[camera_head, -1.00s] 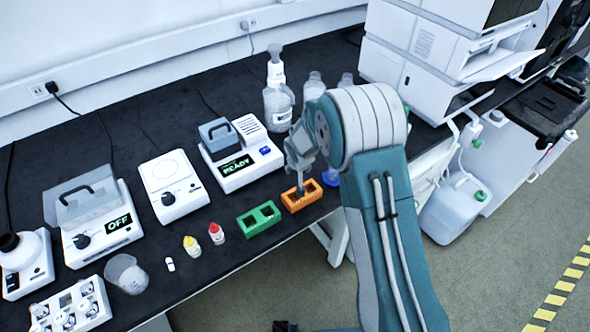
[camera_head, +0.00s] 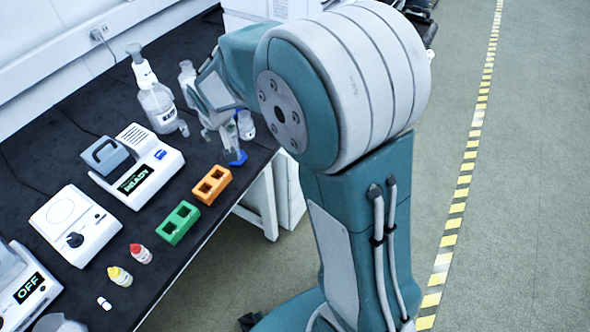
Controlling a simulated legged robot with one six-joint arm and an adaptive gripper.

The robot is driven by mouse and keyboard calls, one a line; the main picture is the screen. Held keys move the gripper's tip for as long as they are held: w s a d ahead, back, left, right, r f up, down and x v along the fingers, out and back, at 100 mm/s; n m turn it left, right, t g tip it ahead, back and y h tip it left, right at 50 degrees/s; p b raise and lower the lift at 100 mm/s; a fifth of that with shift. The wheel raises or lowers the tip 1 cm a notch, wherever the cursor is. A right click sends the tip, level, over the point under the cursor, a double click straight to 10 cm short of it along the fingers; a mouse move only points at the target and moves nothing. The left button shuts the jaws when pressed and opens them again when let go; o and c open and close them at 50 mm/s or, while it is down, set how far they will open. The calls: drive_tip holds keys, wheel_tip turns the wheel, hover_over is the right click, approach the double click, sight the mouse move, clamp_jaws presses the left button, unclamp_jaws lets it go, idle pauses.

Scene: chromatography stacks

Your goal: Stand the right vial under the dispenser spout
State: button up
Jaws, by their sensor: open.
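The dispenser (camera_head: 157,108) is a clear bottle with a white pump top, standing at the back of the black bench. A small clear piece that looks like a vial (camera_head: 184,128) stands just right of its base; it is too small to tell whether it is directly under the spout. The orange rack (camera_head: 201,192) shows two dark wells, with no vial clearly visible in them. My gripper (camera_head: 228,146) is open above the bench, right of the dispenser and over a blue rack (camera_head: 238,158), mostly hidden. I cannot see a vial between its fingers.
A green rack (camera_head: 178,223) sits beside the orange one near the front edge. The READY device (camera_head: 137,165) is left of the racks. Yellow-capped (camera_head: 119,276) and red-capped (camera_head: 141,253) bottles stand in front.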

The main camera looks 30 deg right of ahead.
drive_tip(key=s+d+r, duration=0.5)
drive_tip(key=s+r, duration=0.5)
drive_tip(key=s, duration=0.3)
drive_tip(key=s+d+r, duration=0.1)
drive_tip(key=s+r, duration=0.1)
drive_tip(key=s, duration=1.2)
drive_tip(key=shift+s+d+r+t, duration=0.15)
drive_tip(key=shift+s+d+t, duration=0.15)
drive_tip(key=shift+d, duration=0.1)
